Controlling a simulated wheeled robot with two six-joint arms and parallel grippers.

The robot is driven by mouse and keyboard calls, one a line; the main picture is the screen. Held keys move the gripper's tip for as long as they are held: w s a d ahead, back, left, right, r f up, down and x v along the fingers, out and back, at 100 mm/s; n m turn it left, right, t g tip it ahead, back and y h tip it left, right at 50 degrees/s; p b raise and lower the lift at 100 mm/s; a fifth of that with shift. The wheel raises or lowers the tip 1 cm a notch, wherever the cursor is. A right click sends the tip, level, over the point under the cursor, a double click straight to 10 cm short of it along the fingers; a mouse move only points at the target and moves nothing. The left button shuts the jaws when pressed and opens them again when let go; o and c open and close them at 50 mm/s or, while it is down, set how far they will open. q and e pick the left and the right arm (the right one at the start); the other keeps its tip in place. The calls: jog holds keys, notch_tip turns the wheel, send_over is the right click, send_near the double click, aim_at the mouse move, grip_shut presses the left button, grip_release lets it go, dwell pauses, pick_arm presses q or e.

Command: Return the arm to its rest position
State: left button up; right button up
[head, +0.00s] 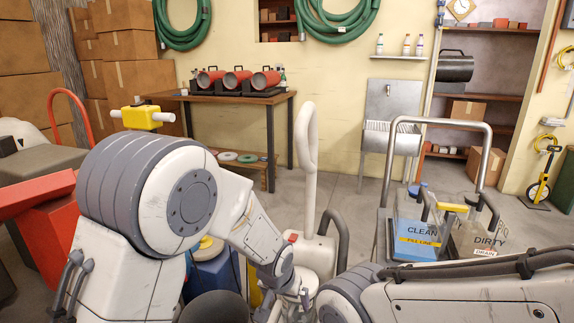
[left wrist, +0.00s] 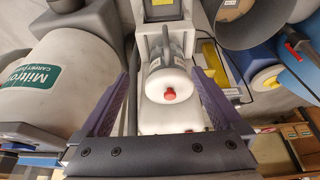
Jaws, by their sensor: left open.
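My left gripper (head: 290,303) is low in the middle of the head view, at the end of my bent left arm, partly cut off by the bottom edge. In the left wrist view its two purple fingers (left wrist: 160,105) are spread wide. A white machine part with a red button (left wrist: 169,93) shows between them; I cannot tell whether they touch it. In the head view a white upright machine with a tall loop handle (head: 307,140) stands just beyond this gripper. My right arm crosses the lower right, but its gripper is out of view.
A cart with a clean-water tank (head: 418,238) and a dirty-water tank (head: 484,238) stands at right. A blue container (head: 213,272) is beside my left arm. Open floor lies before the workbench (head: 225,97).

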pick_arm(q)
jog(key=s+a+r+p, duration=0.1)
jog(key=a+r+p, duration=0.3)
jog(key=r+p, duration=0.5)
jog(key=shift+a+v, duration=0.2)
jog(key=shift+v, duration=1.1)
